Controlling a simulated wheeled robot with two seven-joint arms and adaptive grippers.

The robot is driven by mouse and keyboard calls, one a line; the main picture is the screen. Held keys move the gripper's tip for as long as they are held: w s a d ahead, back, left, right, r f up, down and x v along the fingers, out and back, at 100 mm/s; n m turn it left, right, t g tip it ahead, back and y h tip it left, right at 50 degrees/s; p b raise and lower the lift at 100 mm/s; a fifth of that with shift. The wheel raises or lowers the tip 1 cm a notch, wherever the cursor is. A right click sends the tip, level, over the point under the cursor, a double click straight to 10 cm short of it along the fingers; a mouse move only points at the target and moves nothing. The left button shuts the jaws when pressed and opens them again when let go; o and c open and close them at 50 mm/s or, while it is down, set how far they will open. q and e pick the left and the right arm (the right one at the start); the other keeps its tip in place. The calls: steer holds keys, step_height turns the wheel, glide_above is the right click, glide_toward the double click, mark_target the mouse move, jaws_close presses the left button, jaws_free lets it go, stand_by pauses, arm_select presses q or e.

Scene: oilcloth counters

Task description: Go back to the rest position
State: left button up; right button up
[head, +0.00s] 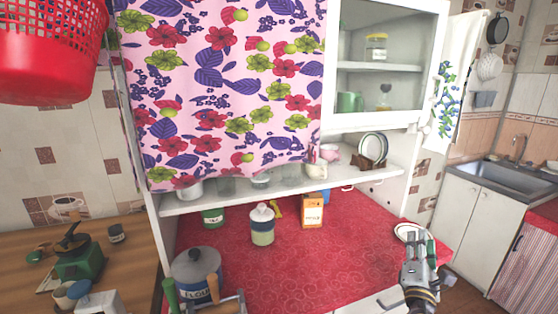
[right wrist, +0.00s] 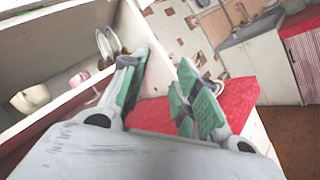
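My right gripper (head: 419,243) is at the lower right in the head view, over the right end of the red counter (head: 330,250). In the right wrist view its two green-padded fingers (right wrist: 160,92) stand apart with nothing between them. It is open and empty. A white plate (head: 408,230) lies on the counter just behind it in the head view; I cannot tell how far apart they are.
A shelf (head: 230,202) runs above the counter, below a glass-door cabinet (head: 385,60). A canister (head: 262,225), an orange box (head: 313,210) and a blue jar (head: 196,272) stand on the counter. The counter's middle is clear. A sink (head: 500,178) is at right.

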steer(key=s+a+f+m+g+y, duration=0.2)
steer(key=s+f+m+g, duration=0.35)
steer(key=f, duration=0.35)
steer(key=s+a+f+m+g+y, duration=0.1)
steer(key=s+f+m+g, duration=0.35)
steer(key=f+m, duration=0.35)
steer(key=s+a+f+m+g+y, duration=0.5)
steer(key=s+a+f+y, duration=0.3)
steer(key=s+a, duration=0.65)
steer(key=s+d+f+g+h, duration=0.1)
steer(key=d+f, duration=0.1)
steer(key=f, duration=1.5)
steer(key=s+d+f, duration=0.1)
steer(key=d+f, duration=0.1)
steer(key=f, duration=1.5)
steer(key=s+d+f, duration=0.3)
steer(key=s+f, duration=0.7)
steer(key=s+d+f+g, duration=0.1)
steer(key=s+d+f, duration=0.3)
steer(key=s+f, duration=0.5)
steer(key=shift+s+d+f+n+h, duration=0.2)
steer(key=shift+s+f+n+h, duration=0.2)
steer(key=shift+s, duration=0.3)
